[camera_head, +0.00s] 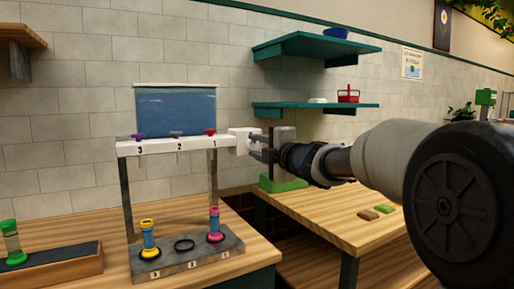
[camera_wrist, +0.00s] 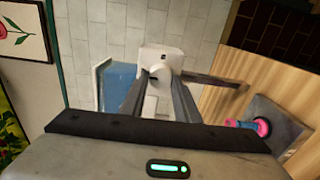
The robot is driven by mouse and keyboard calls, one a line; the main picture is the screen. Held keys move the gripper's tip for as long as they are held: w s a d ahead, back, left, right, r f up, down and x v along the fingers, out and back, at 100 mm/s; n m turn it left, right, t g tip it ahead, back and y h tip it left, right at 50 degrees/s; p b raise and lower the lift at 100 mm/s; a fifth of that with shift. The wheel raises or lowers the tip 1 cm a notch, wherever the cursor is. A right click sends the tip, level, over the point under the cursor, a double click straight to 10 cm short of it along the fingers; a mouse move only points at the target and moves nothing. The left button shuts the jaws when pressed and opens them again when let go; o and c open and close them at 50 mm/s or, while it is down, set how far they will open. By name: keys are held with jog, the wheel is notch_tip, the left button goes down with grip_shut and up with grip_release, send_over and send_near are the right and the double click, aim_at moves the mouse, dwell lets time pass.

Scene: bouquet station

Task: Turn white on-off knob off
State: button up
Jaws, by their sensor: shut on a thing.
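The white on-off knob (camera_head: 241,143) sits at the right end of the white bar of the water dispenser, beside the number 1. In the wrist view the white knob (camera_wrist: 161,61) is straight ahead, with a finger on each side of it. My gripper (camera_head: 256,146) reaches in from the right and is shut on the knob. In the wrist view my gripper (camera_wrist: 160,80) partly hides the knob's front. Whether the knob is on or off cannot be told.
A blue water tank (camera_head: 176,109) stands above the bar, with purple, grey and red levers below it. The stand's base (camera_head: 190,265) carries yellow and pink vases and an empty black ring. Green shelves (camera_head: 315,108) hang behind my arm. The right table is mostly clear.

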jog(key=o, duration=1)
jog(key=p+v, duration=0.2)
jog(key=v, duration=1.5)
jog(key=shift+s+d, duration=0.15)
jog(key=shift+d, duration=0.05)
